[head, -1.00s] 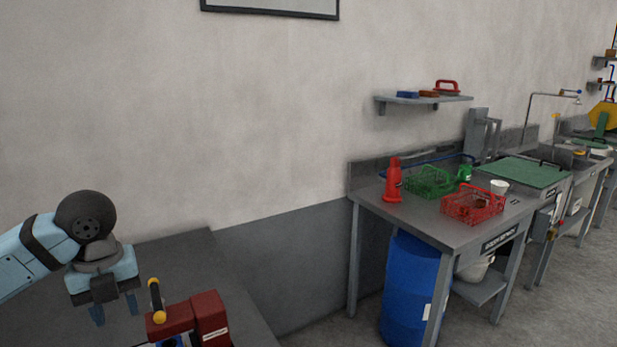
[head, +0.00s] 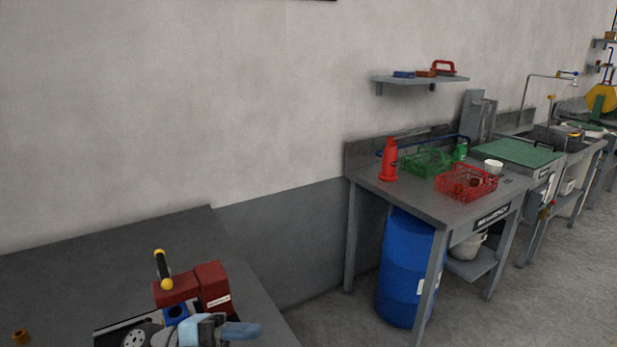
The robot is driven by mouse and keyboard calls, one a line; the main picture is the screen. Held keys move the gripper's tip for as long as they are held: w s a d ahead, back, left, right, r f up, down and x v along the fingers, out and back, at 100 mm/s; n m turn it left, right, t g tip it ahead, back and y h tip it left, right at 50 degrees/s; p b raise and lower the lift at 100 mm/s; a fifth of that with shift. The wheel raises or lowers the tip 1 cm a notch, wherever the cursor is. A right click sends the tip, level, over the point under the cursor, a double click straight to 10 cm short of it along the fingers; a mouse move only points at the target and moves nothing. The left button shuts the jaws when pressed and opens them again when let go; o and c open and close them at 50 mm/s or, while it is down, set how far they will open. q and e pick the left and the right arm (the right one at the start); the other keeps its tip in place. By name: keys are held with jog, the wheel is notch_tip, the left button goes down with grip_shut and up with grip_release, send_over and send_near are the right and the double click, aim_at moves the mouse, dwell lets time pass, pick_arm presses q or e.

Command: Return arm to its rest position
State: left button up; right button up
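A light blue gripper part of mine, most likely my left gripper (head: 245,330), shows at the bottom edge of the head view. A blue finger points right, in front of the red machine. The rest of that arm is below the frame, and I cannot see whether the fingers are open or shut. Nothing held shows. My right gripper is not in view. The red machine (head: 213,284) with a black and yellow handle (head: 162,268) stands on the dark bench (head: 90,265). A small brown ring-like piece (head: 20,337) lies at the far left of the bench.
A grey table (head: 420,202) to the right holds a red bottle (head: 389,161), a green basket (head: 428,162) and a red basket (head: 466,183). A blue barrel (head: 410,270) stands beneath it. The back left of the dark bench is clear.

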pick_arm(q)
jog(key=a+f+n+t+y, duration=0.4)
jog(key=f+n+t+y, duration=0.45)
jog(key=n, duration=0.45)
jog(key=a+f+n+t+y, duration=0.55)
jog(key=f+n+t, duration=0.35)
jog(key=f+n, duration=0.35)
jog(key=s+f+n+g+y+p, duration=0.1)
jog(key=s+f+n+g+y, duration=0.15)
jog(key=s+f+g, duration=0.6)
notch_tip(320, 180, up, 11)
jog(key=s+a+t+p, duration=0.1)
jog(key=s+t+p, duration=0.1)
jog(key=p, duration=1.3)
jog(key=shift+s+a+t, duration=0.3)
jog(key=shift+s+t, duration=0.1)
jog(key=shift+t, duration=0.5)
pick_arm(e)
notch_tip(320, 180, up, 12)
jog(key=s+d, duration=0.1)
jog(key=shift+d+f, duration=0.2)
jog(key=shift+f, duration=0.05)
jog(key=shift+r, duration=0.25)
